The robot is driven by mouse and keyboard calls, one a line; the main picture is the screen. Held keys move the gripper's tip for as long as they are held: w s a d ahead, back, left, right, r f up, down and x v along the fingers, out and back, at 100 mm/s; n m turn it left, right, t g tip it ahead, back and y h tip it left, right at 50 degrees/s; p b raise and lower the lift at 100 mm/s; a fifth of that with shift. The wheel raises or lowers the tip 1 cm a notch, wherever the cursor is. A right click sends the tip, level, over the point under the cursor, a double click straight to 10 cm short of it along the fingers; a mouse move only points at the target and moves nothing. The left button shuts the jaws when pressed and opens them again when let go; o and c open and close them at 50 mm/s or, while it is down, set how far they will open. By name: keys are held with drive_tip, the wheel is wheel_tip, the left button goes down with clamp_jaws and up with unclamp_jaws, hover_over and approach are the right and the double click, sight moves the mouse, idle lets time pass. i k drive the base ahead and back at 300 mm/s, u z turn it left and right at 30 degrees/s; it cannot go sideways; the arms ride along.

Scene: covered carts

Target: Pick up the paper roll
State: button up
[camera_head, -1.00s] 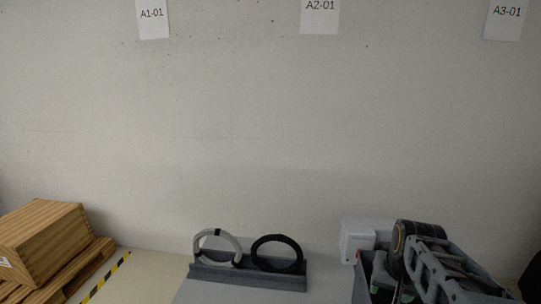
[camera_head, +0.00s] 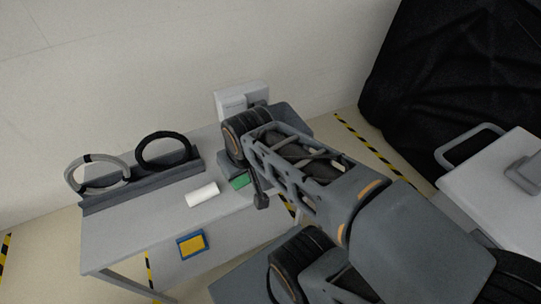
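The white paper roll (camera_head: 202,194) lies on its side on the grey table (camera_head: 125,225), in front of the dark stand. My arm reaches in from the lower right and bends down to the right of the roll. A slim dark part at its end (camera_head: 261,196), possibly my gripper, hangs apart from the roll. Most of the gripper is hidden by the arm, and whether it is open or shut does not show.
A dark stand (camera_head: 120,190) holds a grey ring (camera_head: 97,174) and a black ring (camera_head: 165,148). A green item (camera_head: 240,180) lies right of the roll. A blue-and-yellow item (camera_head: 192,244) is near the front edge. A white box (camera_head: 240,100) stands behind; a black-covered cart (camera_head: 450,75) is right.

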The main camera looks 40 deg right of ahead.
sight(198, 196)
drive_tip(key=u, duration=0.1)
drive_tip(key=k, duration=0.2)
drive_tip(key=u, duration=3.45)
drive_tip(key=i, duration=0.15)
drive_tip(key=z, duration=1.9)
drive_tip(key=i, duration=0.65)
drive_tip(key=z, duration=0.1)
